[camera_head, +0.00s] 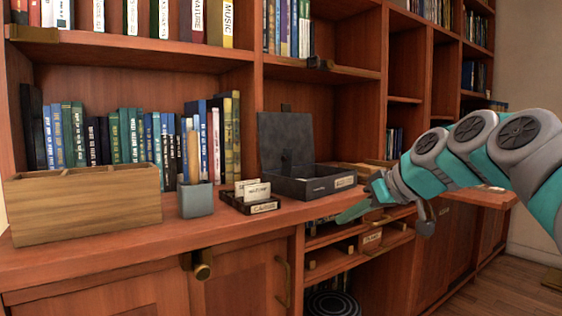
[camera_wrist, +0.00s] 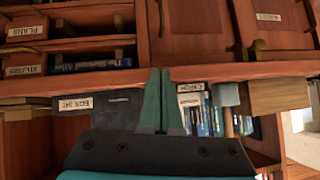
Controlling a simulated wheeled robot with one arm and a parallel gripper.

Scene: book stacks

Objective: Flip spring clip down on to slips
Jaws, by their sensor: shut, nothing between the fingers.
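A dark grey box (camera_head: 312,187) with its lid (camera_head: 283,135) standing up sits on the counter. A small dark upright piece (camera_head: 287,163) shows against the lid; I cannot tell whether it is the spring clip. White slips (camera_head: 252,190) stand in a low black tray (camera_head: 262,208) to the box's left. My gripper (camera_head: 345,215) is shut and empty, just off the counter's front edge, right of the tray and in front of the box. In the wrist view, which is upside down, my shut fingers (camera_wrist: 160,74) reach across the counter edge between the box (camera_wrist: 115,103) and the tray's label (camera_wrist: 190,88).
A grey cup (camera_head: 196,199) with wooden sticks and a long wooden box (camera_head: 85,202) stand left of the tray. Books (camera_head: 150,135) line the shelf behind. Labelled compartments (camera_wrist: 60,48) lie below the counter. The counter's front strip (camera_head: 230,228) is clear.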

